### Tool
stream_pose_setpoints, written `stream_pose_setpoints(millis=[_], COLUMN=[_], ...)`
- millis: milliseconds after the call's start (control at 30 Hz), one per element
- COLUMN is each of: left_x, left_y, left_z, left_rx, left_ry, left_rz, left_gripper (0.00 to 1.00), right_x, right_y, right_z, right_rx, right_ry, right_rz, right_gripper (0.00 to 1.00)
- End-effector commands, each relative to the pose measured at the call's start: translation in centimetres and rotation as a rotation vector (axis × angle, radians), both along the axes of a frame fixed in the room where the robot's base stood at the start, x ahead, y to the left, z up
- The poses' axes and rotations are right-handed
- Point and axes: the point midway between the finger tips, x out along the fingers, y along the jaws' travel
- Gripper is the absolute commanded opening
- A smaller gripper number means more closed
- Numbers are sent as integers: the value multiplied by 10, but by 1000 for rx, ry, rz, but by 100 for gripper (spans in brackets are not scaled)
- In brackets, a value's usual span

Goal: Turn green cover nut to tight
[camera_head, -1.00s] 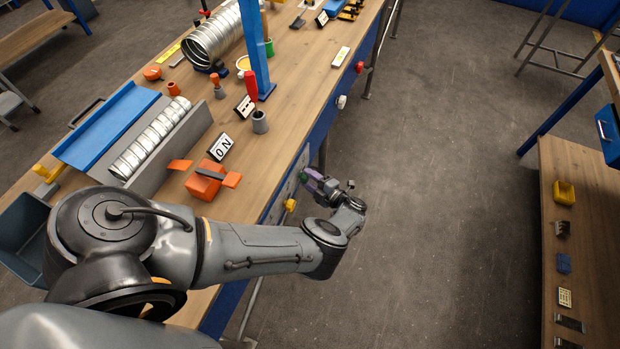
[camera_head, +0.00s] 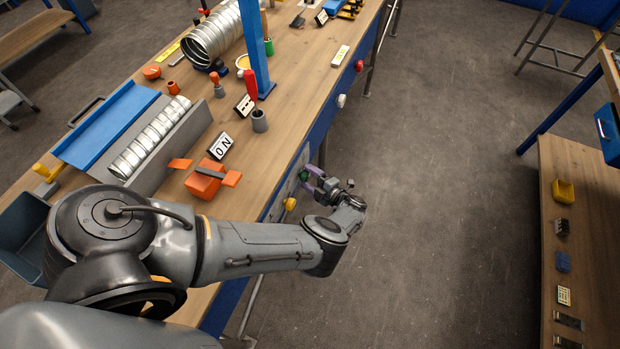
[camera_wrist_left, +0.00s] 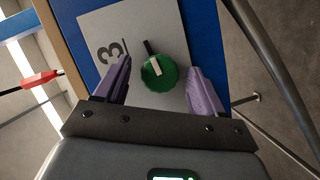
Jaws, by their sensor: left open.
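The green cover nut (camera_wrist_left: 157,75) is a round green knob with a pale pointer bar, on a light grey plate (camera_wrist_left: 97,26) marked "3" with a dark tick line. In the head view the nut (camera_head: 304,175) is a small green spot on the bench's front side. My left gripper (camera_wrist_left: 160,82) has its two purple fingers apart, one on each side of the nut. A gap shows between the nut and each finger, so it is not gripped. In the head view the left gripper (camera_head: 314,180) is at the bench front. My right gripper is not in view.
A yellow knob (camera_head: 290,203), a white knob (camera_head: 341,100) and a red knob (camera_head: 359,66) sit along the bench front. The wooden bench (camera_head: 290,100) holds ducts, signs and tools. A grey pipe (camera_wrist_left: 262,75) runs to the right of the plate. The floor beside the bench is clear.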

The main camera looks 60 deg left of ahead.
Motion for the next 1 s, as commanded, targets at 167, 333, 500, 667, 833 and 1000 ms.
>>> stream_pose_setpoints(millis=[167, 333, 500, 667, 833, 1000], left_x=[2, 8, 17, 24, 29, 31], left_y=[-6, -27, -55, -79, -96, -102], left_z=[1, 4, 9, 13, 16, 18], left_rx=[0, -2, -1, -1, -1, 0], left_ry=[0, -1, -2, -1, 0, 0], left_rz=[-1, -1, -3, -2, 0, 0], left_gripper=[69, 69, 69, 69, 69, 69], right_x=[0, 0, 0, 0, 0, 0], right_y=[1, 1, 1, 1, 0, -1], right_z=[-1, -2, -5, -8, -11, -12], right_rx=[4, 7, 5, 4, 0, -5], right_ry=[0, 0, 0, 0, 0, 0], right_rz=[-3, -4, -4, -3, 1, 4], right_gripper=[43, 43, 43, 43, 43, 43])
